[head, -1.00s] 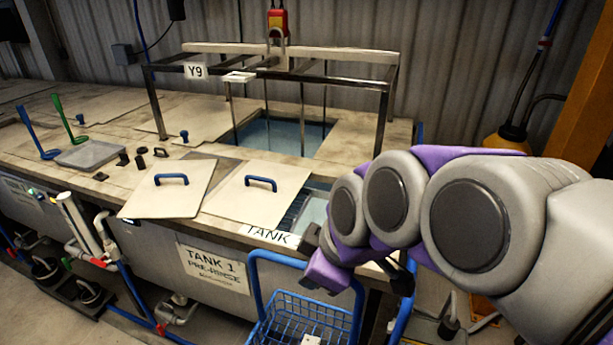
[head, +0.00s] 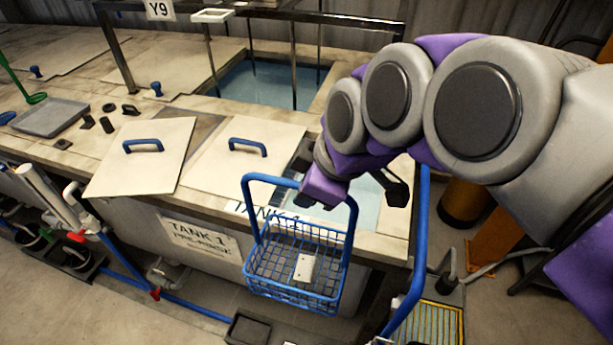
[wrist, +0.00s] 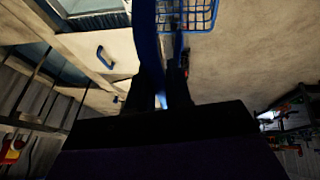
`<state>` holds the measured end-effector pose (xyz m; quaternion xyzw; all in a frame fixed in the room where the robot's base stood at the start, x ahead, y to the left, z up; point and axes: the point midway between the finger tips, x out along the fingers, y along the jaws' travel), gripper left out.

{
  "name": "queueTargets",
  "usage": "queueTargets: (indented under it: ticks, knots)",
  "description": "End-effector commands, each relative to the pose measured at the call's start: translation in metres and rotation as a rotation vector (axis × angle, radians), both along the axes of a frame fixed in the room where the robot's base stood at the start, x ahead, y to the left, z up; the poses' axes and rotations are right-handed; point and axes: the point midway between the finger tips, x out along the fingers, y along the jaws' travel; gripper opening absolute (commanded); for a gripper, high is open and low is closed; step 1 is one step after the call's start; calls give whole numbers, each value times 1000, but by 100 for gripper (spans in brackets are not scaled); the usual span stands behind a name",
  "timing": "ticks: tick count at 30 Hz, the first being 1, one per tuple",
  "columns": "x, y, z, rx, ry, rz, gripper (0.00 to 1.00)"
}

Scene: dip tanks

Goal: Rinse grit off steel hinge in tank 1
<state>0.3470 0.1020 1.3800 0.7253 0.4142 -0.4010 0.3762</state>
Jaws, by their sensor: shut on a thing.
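A blue wire basket (head: 262,279) hangs level from its tall handle, in front of the tank wall. A pale flat plate, probably the steel hinge (head: 304,268), lies on its mesh floor. My gripper (head: 306,201) is shut on the handle; its fingers are partly hidden by my wrist. In the wrist view the blue handle (wrist: 145,40) runs up to the dark fingers (wrist: 160,98), and part of the basket (wrist: 203,14) shows at the top edge. Tank 1 bears the sign "TANK 1 PRE-RINSE" (head: 200,238). Its water (head: 337,212) shows right of a lid, partly behind my arm.
Two pale lids with blue handles (head: 143,146) (head: 247,147) lie on the tank top. Behind is another open water bath (head: 270,85) under a metal frame marked Y9 (head: 160,9). A grey tray (head: 48,118) and small dark parts lie left. Blue pipes run along the front.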

Motion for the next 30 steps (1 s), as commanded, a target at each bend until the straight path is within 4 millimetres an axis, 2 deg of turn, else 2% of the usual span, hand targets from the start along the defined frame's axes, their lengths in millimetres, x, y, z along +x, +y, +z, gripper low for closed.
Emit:
queueTargets:
  ticks: [30]
  knots:
    - [123,-51,0,2,0,-4,0]
